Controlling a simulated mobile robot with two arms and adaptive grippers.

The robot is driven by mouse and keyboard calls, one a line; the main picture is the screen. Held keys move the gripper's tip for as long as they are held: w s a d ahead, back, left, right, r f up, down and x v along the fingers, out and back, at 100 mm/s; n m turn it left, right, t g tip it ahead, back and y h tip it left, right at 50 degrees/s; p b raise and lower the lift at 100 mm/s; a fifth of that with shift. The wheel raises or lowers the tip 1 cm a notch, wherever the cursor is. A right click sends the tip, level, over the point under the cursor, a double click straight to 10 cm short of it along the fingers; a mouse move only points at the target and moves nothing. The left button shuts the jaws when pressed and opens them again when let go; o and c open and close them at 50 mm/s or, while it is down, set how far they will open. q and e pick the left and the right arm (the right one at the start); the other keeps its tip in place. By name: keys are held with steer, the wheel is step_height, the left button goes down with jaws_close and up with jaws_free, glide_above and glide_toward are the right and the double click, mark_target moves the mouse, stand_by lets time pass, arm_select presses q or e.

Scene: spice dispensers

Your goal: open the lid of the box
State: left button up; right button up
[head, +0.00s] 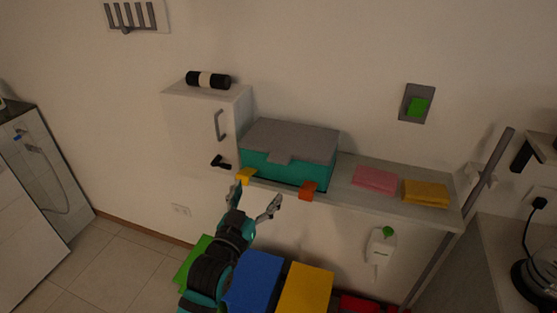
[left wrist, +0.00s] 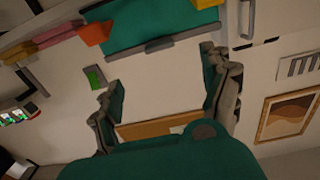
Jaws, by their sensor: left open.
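The box (head: 262,166) is teal with a grey lid (head: 292,138) and sits on the wall shelf (head: 335,193). The lid lies flat and closed, with a small tab at its front edge. My left gripper (head: 254,200) is open and empty, in front of and below the box's left part, with its fingers pointing up toward the shelf. In the left wrist view the teal box front (left wrist: 150,22) and the dark lid edge (left wrist: 188,35) appear beyond the open gripper (left wrist: 160,68), apart from the fingers. My right gripper is not in view.
A white cabinet (head: 180,125) stands left of the box, with a black-and-white roll (head: 208,80) on top. Orange (head: 309,190) and yellow (head: 246,176) pieces sit at the shelf's front edge. Blue (head: 255,282) and yellow (head: 305,288) bins stand below.

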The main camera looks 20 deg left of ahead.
mark_target(277, 163)
arm_select(q)
steer(key=w+p, duration=0.1)
steer(key=w, duration=0.3)
steer(key=w+p, duration=0.1)
steer(key=w, duration=0.4)
steer(key=w+p, duration=0.1)
steer(key=w, duration=0.3)
steer(key=shift+w+d, duration=0.35)
steer(key=shift+w, duration=0.05)
